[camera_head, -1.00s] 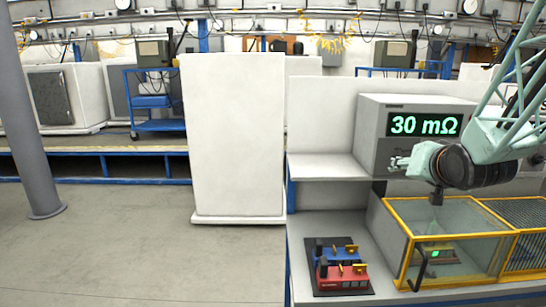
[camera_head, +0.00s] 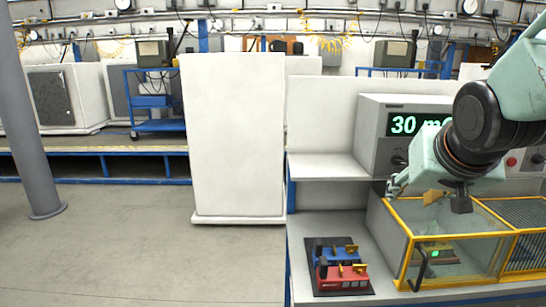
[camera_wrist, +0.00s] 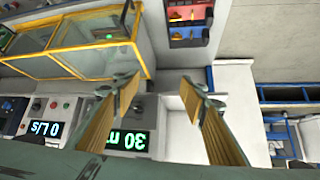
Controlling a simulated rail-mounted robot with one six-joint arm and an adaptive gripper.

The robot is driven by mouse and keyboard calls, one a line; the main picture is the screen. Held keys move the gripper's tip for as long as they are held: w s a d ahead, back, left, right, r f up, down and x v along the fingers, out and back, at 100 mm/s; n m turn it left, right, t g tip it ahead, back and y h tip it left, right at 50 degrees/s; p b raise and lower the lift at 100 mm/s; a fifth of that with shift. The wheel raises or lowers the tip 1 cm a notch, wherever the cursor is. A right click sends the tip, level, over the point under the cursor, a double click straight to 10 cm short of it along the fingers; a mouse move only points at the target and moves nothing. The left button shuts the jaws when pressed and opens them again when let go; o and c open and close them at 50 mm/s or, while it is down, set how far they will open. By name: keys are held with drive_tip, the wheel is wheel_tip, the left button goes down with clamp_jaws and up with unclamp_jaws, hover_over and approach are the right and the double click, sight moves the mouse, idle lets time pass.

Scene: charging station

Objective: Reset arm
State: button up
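My gripper (camera_head: 412,191) is at the end of my mint-green arm, in front of the grey meter and above the back left part of the yellow-framed glass box. In the wrist view its two fingers (camera_wrist: 160,92) are spread wide apart with nothing between them. My arm comes in from the right edge of the head view. The gripper looks clear of the meter and the box, though the exact gap is hard to tell.
The meter (camera_head: 382,140) reads 30 mΩ, partly covered by my arm. The glass box (camera_head: 405,230) holds a device with a green light (camera_head: 435,253). Red and blue units (camera_head: 342,278) sit on a dark mat at left. A white cabinet (camera_head: 235,140) stands beyond; the floor at left is clear.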

drive_tip(key=s+a+n+g, duration=0.1)
drive_tip(key=s+a, duration=0.2)
drive_tip(key=s, duration=0.7)
drive_tip(key=s+a+f+n+g+y, duration=0.1)
drive_tip(key=s+a, duration=0.3)
drive_tip(key=s, duration=0.6)
drive_tip(key=s+a+n+g, duration=0.1)
drive_tip(key=s+a, duration=0.3)
drive_tip(key=s, duration=0.6)
drive_tip(key=shift+s+f+g+y, duration=0.3)
drive_tip(key=shift+f+g+y, duration=0.1)
drive_tip(key=shift+g, duration=0.5)
clamp_jaws()
idle(1.1)
